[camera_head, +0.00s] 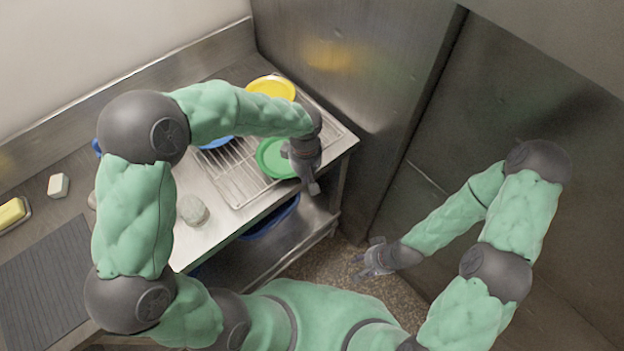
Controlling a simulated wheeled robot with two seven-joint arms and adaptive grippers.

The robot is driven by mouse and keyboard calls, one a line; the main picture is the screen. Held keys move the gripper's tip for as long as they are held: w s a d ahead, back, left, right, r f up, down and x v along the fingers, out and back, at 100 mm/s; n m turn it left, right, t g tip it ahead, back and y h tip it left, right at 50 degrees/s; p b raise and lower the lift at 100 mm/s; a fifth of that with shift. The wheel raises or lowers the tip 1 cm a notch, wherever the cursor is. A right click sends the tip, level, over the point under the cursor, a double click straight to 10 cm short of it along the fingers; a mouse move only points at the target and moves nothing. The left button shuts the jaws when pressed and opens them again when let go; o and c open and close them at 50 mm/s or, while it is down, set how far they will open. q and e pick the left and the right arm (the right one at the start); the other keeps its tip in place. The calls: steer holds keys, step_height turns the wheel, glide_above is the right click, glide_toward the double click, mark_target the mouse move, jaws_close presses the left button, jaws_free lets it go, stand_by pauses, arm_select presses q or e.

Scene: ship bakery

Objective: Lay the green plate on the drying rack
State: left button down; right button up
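The green plate (270,160) lies on the right front part of the wire drying rack (232,180), on the steel counter. It looks flat, and its right side is partly hidden by my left gripper. My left gripper (300,170) is over the plate's right edge, with its fingers apart. I cannot tell whether it touches the plate. My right gripper (366,257) is open and empty, low over the floor to the right of the counter.
A yellow plate (271,87) lies at the back of the rack. A blue plate (216,143) is partly hidden by my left arm. A round whitish item (192,210) sits left of the rack. A blue container (271,218) is on the lower shelf. Steel walls stand behind and right.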

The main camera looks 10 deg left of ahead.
arm_select(q)
steer(key=shift+w+a, duration=0.15)
steer(key=shift+w+a, duration=0.75)
steer(key=shift+a, duration=0.25)
steer(key=shift+d, duration=0.1)
